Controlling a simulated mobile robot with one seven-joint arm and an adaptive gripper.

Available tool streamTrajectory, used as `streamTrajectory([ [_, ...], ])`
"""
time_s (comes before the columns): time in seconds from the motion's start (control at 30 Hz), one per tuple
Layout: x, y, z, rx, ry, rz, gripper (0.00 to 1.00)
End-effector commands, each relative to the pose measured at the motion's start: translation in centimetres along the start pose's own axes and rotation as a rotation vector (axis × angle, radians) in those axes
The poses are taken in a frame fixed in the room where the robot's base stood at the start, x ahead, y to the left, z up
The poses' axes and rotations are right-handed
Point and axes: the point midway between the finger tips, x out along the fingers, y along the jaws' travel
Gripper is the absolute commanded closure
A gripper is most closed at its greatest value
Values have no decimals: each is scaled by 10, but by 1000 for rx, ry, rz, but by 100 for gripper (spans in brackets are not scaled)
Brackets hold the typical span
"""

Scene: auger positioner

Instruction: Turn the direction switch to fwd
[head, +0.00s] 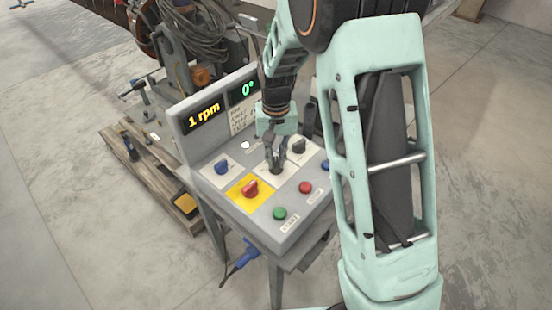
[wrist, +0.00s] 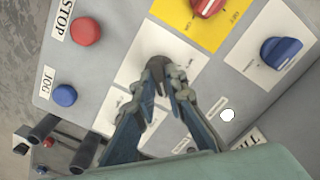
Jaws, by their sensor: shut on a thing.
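My gripper (head: 276,166) is over the middle of the sloping control panel, fingers pointing down. It is shut on a dark rotary knob (wrist: 154,66) on a white label plate (wrist: 143,49). The fingertips (wrist: 168,82) cover part of the knob, and its pointer direction cannot be told. The plate's lettering is too small to read, so I cannot confirm by label that this is the direction switch. Another dark knob (head: 299,146) sits behind and right of the gripper in the head view.
The panel also has a red knob on a yellow plate (head: 237,189), a blue knob (head: 222,167), a green button (head: 280,213) and a red STOP button (head: 306,187). Displays read 1 rpm (head: 204,115) and 0° (head: 246,89). A blue JOG button (wrist: 64,95) is near the panel edge.

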Motion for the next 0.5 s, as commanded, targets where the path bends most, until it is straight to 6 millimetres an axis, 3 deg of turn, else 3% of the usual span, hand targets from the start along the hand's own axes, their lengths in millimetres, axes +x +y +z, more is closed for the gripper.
streamTrajectory([
  [0.5, -1, 0, -1, 31, 2, -1, 100],
])
